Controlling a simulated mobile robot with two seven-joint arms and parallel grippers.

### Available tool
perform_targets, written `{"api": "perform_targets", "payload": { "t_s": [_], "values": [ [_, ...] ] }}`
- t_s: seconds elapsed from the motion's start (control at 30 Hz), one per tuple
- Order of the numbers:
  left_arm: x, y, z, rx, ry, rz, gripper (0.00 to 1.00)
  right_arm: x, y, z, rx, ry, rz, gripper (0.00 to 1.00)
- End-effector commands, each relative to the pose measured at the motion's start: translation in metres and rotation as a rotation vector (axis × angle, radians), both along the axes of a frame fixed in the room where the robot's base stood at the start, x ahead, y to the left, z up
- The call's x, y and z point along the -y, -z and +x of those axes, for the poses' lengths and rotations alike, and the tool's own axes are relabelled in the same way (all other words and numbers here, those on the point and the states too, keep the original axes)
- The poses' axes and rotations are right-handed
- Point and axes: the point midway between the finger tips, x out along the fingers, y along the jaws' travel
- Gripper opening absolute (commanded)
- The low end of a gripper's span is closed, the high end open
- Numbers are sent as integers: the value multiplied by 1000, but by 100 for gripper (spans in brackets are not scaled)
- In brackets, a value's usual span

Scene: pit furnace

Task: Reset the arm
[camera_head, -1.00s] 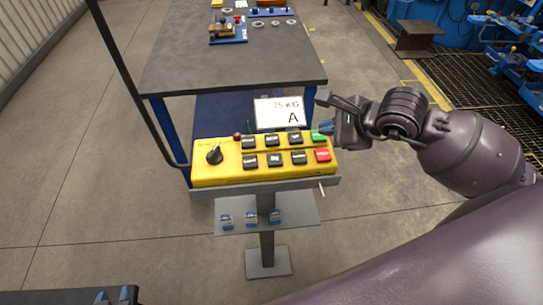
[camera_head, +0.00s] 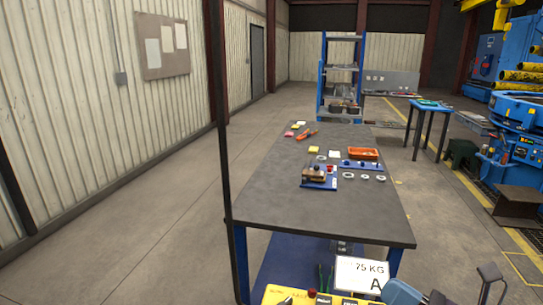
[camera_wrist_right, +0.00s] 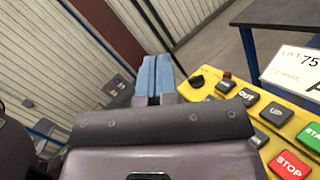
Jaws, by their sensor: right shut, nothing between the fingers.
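My right gripper (camera_head: 398,292) shows at the bottom edge of the head view, mostly cut off. In the right wrist view its two blue fingers (camera_wrist_right: 153,76) are pressed together with nothing between them. The yellow control box (camera_head: 274,295) shows only its top edge in the head view. In the right wrist view the box (camera_wrist_right: 213,76) lies to the right of and beyond the fingers, with a black knob and several buttons. The fingers appear clear of the buttons. My left gripper is in neither view.
A white "75 KG A" sign (camera_head: 360,275) stands behind the box. Beyond it is a dark workbench (camera_head: 270,195) with small parts and an orange tray (camera_head: 363,153). A thin dark post (camera_head: 216,120) rises at the left. Open floor (camera_head: 130,215) lies left of the bench.

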Motion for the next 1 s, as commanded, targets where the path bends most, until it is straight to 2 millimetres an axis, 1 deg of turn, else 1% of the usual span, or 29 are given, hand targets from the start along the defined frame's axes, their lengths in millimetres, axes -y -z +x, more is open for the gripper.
{"api": "perform_targets", "payload": {
  "t_s": [0.03, 0.1, 0.17, 0.2, 0.27, 0.3, 0.37, 0.4, 0.47, 0.5, 0.57, 0.6, 0.67, 0.7, 0.8, 0.9, 1.0],
  "values": [
    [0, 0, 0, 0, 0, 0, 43, 7, -8, 0, -26, 39, 137, 0],
    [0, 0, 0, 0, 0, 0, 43, 20, -17, 2, -69, 100, 333, 0],
    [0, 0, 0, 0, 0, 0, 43, 35, -21, 3, -110, 159, 498, 0],
    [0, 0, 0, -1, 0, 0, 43, 46, -21, 4, -140, 201, 607, 0],
    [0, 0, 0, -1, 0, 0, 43, 63, -18, 6, -188, 270, 768, 0],
    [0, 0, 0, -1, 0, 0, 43, 74, -14, 6, -222, 318, 872, 0],
    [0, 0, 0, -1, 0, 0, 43, 91, -4, 5, -276, 395, 1026, 0],
    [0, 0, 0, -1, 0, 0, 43, 102, 5, 4, -315, 448, 1127, 0],
    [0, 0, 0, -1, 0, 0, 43, 118, 20, 1, -376, 533, 1272, 0],
    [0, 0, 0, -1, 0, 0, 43, 127, 33, -3, -419, 592, 1368, 0],
    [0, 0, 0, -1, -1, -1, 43, 138, 53, -10, -486, 685, 1503, 0],
    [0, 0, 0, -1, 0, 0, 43, 143, 68, -15, -534, 751, 1592, 0],
    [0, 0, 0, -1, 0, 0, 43, 149, 92, -26, -610, 852, 1715, 0],
    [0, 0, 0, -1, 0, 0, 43, 151, 108, -34, -663, 922, 1796, 0],
    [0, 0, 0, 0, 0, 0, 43, 149, 145, -57, -800, 1094, 1966, 0],
    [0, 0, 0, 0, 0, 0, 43, 141, 172, -79, -916, 1236, 2079, 0],
    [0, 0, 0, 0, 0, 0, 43, 132, 190, -97, -1013, 1348, 2154, 0]
  ]
}}
